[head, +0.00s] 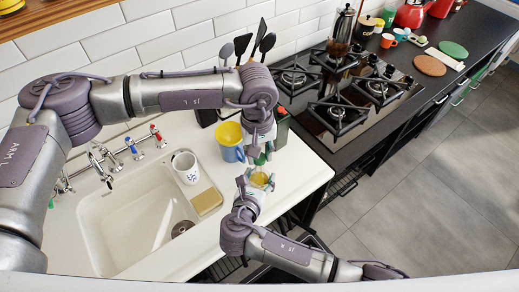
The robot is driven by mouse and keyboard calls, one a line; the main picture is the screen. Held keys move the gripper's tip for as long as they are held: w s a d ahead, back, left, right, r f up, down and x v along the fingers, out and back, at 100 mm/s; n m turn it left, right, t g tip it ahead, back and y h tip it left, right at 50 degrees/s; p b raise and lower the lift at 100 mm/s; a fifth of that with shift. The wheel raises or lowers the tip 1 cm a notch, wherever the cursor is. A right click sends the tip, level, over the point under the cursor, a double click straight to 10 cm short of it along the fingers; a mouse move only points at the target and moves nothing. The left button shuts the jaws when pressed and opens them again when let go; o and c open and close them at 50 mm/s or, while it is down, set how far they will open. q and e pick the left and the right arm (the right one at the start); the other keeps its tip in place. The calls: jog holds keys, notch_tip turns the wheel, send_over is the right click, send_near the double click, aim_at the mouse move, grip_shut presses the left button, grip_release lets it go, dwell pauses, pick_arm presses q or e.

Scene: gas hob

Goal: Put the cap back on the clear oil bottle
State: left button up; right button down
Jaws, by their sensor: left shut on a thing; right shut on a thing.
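The clear oil bottle (260,179), with yellow oil showing in it, is held by my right gripper (254,182) above the counter's front part. My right gripper is shut on it, and its fingers hide part of it. My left gripper (259,149) is pointing down just above the bottle. It is shut on a small green piece (261,159), which looks like the cap. The cap is over the bottle's top; I cannot tell whether they touch.
A yellow and blue mug (230,139) stands close behind my grippers, beside a utensil holder. A sink (140,220) with a white mug (186,167) and a sponge (207,202) lies to the left. The gas hob (345,92) is to the right.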

pick_arm(q)
jog(key=shift+f, duration=0.2)
jog(key=m, duration=1.3)
jog(key=shift+g, duration=0.3)
jog(key=o, duration=0.7)
